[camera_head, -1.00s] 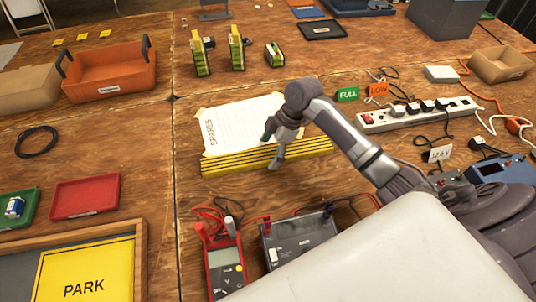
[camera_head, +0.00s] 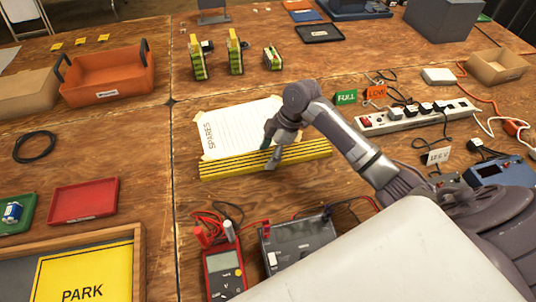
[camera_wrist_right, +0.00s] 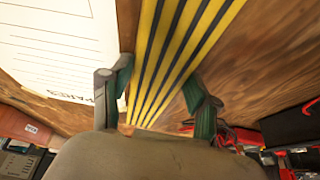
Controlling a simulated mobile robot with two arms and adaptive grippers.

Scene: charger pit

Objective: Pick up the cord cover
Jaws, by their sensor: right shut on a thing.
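The cord cover (camera_head: 228,167) is a long strip with yellow and black stripes. It lies on the wooden table along the front edge of a white SPARES sheet (camera_head: 232,122). My right gripper (camera_head: 271,154) is shut on the cover a little right of its middle, with one finger on its far side and one on its near side. In the right wrist view the cover (camera_wrist_right: 178,50) runs between the two green-padded fingers (camera_wrist_right: 158,95). I cannot tell any lift off the table. My left gripper is not in view.
A red multimeter (camera_head: 223,268) and a dark grey device (camera_head: 300,245) with leads sit in front of the cover. A power strip (camera_head: 415,117) with plugs lies to the right. An orange bin (camera_head: 108,78) and red tray (camera_head: 84,200) are left. Small striped blocks stand behind.

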